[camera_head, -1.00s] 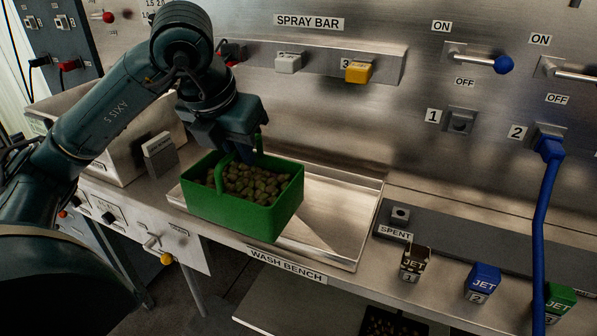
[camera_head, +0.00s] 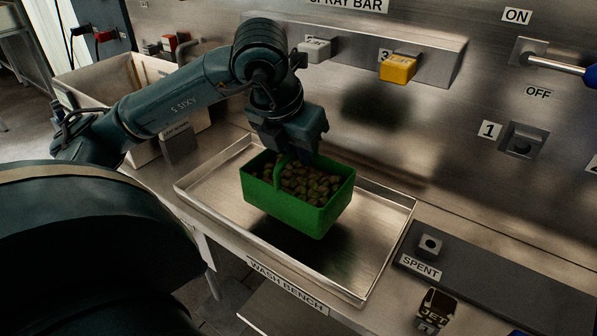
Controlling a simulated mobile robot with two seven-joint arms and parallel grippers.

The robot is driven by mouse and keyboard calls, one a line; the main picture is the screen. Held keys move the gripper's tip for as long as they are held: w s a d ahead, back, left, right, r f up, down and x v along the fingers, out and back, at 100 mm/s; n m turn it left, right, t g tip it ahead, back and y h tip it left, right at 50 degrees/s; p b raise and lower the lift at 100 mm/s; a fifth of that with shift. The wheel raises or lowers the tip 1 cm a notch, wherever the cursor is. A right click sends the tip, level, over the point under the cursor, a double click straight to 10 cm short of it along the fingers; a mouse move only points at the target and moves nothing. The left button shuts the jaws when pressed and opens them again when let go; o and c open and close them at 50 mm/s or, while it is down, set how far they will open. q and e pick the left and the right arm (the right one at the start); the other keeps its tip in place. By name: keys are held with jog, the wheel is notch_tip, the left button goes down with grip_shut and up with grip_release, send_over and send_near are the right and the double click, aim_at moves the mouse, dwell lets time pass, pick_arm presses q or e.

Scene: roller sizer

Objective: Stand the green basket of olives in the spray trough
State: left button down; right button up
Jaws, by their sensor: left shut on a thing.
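The green basket (camera_head: 297,210) is full of olives (camera_head: 308,184) and hangs upright from my left gripper (camera_head: 285,155). The gripper is shut on the basket's handle, and its fingertips are partly hidden. The shallow metal tray on the wash bench, which looks like the spray trough (camera_head: 375,250), lies beneath the basket. A dark shadow on the tray floor below suggests the basket is held above it, apart from the floor. My right gripper is not in view.
The spray bar (camera_head: 350,55) with a grey block (camera_head: 314,50) and a yellow block (camera_head: 398,68) juts from the wall behind. A grey panel marked SPENT (camera_head: 480,285) and a black jet block (camera_head: 436,308) are at right. A bin (camera_head: 120,85) stands at left.

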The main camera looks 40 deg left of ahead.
aim_at(301, 177)
pick_arm(q)
notch_tip(301, 177, down, 4)
jog(key=shift+f, duration=0.1)
jog(key=shift+b, duration=0.35)
jog(key=c, duration=1.5)
grip_release()
